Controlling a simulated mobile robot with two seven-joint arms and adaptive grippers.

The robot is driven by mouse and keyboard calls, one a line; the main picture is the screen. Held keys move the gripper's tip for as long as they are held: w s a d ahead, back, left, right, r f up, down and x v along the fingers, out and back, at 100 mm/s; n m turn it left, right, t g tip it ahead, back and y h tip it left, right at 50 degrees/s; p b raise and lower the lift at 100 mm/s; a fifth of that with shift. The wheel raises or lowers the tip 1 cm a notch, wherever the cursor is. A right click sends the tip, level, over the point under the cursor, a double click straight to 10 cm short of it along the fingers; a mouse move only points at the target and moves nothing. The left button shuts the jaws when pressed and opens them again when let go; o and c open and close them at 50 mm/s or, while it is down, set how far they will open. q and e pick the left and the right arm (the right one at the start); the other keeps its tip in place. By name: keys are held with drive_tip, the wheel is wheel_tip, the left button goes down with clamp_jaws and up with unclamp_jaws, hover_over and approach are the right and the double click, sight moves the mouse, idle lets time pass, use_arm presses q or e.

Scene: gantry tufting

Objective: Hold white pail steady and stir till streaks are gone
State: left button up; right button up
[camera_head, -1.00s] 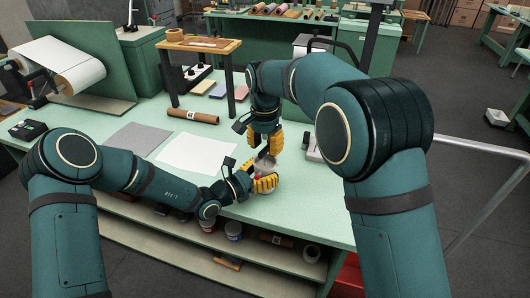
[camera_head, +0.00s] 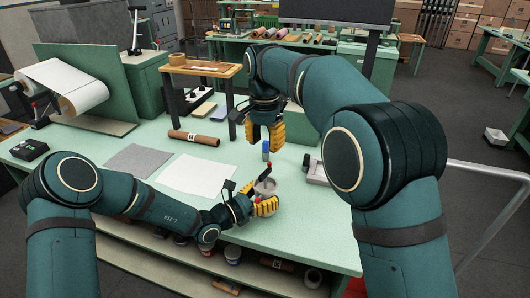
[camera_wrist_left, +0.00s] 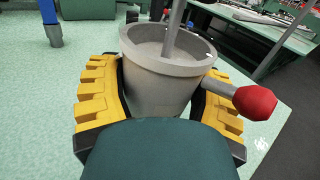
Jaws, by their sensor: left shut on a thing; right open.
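The pail (camera_head: 265,187), light grey in the pictures, stands on the green bench near the front edge. My left gripper (camera_head: 262,208) is shut around it; in the left wrist view its yellow fingers press both sides of the pail (camera_wrist_left: 160,85). A grey rod (camera_wrist_left: 175,28) stands in the pail, leaning slightly; a red tip (camera_head: 268,165) shows above the pail in the head view. A side handle with a red knob (camera_wrist_left: 255,102) sticks out to the right. The pail's inside looks plain grey; I cannot make out streaks. My right gripper (camera_head: 266,135) is open and empty above and behind the pail.
A blue upright object (camera_head: 266,148) stands behind the pail, below my right gripper. A grey device (camera_head: 314,170) lies to the right. White paper (camera_head: 197,175), a grey mat (camera_head: 138,161) and a brown roll (camera_head: 194,138) lie left. The bench's right front is clear.

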use_arm(q)
drive_tip(key=o, duration=1.3)
drive_tip(key=v, duration=1.2)
drive_tip(key=shift+s, duration=0.1)
